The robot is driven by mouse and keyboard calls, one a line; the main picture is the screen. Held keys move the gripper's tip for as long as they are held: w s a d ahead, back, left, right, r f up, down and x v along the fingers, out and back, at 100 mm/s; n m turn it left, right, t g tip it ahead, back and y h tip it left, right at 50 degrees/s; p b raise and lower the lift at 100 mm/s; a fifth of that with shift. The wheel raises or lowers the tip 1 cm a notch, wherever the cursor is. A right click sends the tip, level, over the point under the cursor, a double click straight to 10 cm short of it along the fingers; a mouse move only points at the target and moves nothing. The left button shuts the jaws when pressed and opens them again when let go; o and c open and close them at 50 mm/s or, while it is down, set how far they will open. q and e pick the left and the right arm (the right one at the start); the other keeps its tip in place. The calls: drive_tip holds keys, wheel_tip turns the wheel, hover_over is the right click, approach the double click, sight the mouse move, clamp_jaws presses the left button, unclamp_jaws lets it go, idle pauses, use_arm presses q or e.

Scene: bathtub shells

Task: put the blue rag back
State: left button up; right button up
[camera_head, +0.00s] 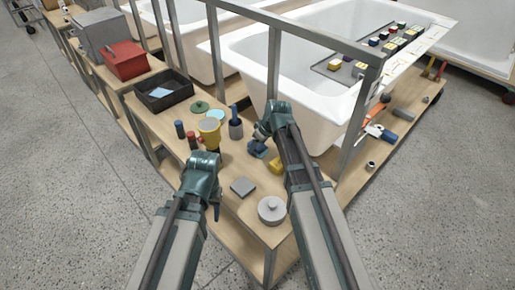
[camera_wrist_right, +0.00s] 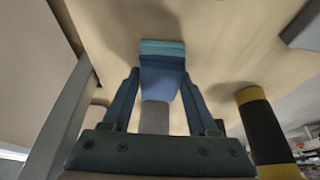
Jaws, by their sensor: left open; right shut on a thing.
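The blue rag (camera_head: 257,148) is a small folded blue piece at the wooden bench top, just below my right gripper (camera_head: 262,134) in the head view. In the right wrist view the blue rag (camera_wrist_right: 162,75), with a lighter teal far edge, sits between the two fingers of my right gripper (camera_wrist_right: 160,98), which is shut on it. I cannot tell whether the rag still touches the bench. My left gripper (camera_head: 204,168) is open and empty near the bench's front-left edge; its fingers are partly hidden.
A black tray (camera_head: 163,91) lies at the back left. A metal post (camera_head: 362,118) and white tub (camera_head: 310,117) stand right.

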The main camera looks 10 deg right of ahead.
drive_tip(key=shift+f, duration=0.15)
drive_tip(key=o, duration=1.2)
drive_tip(key=shift+r, duration=0.2)
